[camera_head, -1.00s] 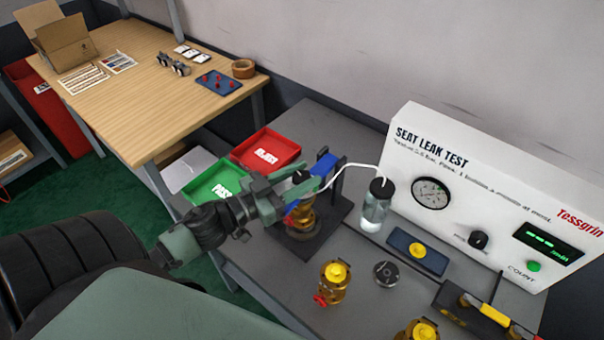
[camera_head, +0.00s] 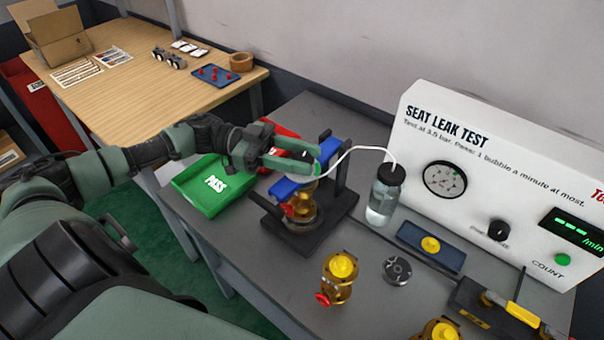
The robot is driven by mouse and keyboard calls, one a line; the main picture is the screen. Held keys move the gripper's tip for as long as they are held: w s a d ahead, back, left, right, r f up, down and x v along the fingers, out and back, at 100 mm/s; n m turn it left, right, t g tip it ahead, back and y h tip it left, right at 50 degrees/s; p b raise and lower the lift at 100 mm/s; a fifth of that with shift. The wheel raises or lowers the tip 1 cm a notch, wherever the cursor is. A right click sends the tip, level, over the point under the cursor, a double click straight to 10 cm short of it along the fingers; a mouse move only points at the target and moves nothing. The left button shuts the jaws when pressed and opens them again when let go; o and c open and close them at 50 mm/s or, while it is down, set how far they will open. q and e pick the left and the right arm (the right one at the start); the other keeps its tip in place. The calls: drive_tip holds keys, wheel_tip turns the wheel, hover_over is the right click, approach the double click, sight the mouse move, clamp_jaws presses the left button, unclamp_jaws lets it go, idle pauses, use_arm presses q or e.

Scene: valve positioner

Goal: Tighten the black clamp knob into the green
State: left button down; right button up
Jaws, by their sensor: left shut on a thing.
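The black clamp knob (camera_head: 305,155) sits on top of the clamp, partly hidden by my left gripper (camera_head: 302,158). My left gripper comes in from the left and is shut on the knob. The clamp has a blue crossbar (camera_head: 285,188) between dark posts on a black base (camera_head: 330,212). A brass valve (camera_head: 302,203) with a red part stands upright under the crossbar. The knob's pointer or mark cannot be made out. My right gripper is not in view.
A green PASS tray (camera_head: 212,185) and a red tray (camera_head: 285,133) lie behind and left of the clamp. A water bottle (camera_head: 383,196) with a white tube stands right of it. The white test box (camera_head: 480,165) stands behind. A brass valve (camera_head: 340,278) and dark disc (camera_head: 397,270) stand in front.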

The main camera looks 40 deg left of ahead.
use_arm(q)
drive_tip(key=m+g+b, duration=0.1)
drive_tip(key=g, duration=0.1)
drive_tip(key=m+g+b, duration=0.1)
drive_tip(key=g+b, duration=0.1)
drive_tip(key=shift+w+f+m+h, duration=0.2)
drive_tip(key=shift+m+h, duration=0.1)
drive_tip(key=shift+m, duration=0.1)
drive_tip(key=shift+s+r+m+g+b, duration=0.1)
drive_tip(key=shift+m+g+b, duration=0.55)
drive_tip(key=shift+g, duration=0.55)
drive_tip(key=shift+m+g+y+b, duration=0.4)
drive_tip(key=shift+m+g, duration=0.75)
drive_tip(key=shift+g, duration=0.55)
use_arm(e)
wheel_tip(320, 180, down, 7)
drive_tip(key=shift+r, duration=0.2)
use_arm(q)
drive_tip(key=shift+s+g, duration=0.1)
drive_tip(key=shift+g, duration=0.2)
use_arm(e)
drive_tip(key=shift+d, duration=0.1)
use_arm(q)
drive_tip(key=c, duration=0.9)
unclamp_jaws()
drive_tip(key=shift+d, duration=0.1)
drive_tip(key=shift+r, duration=0.15)
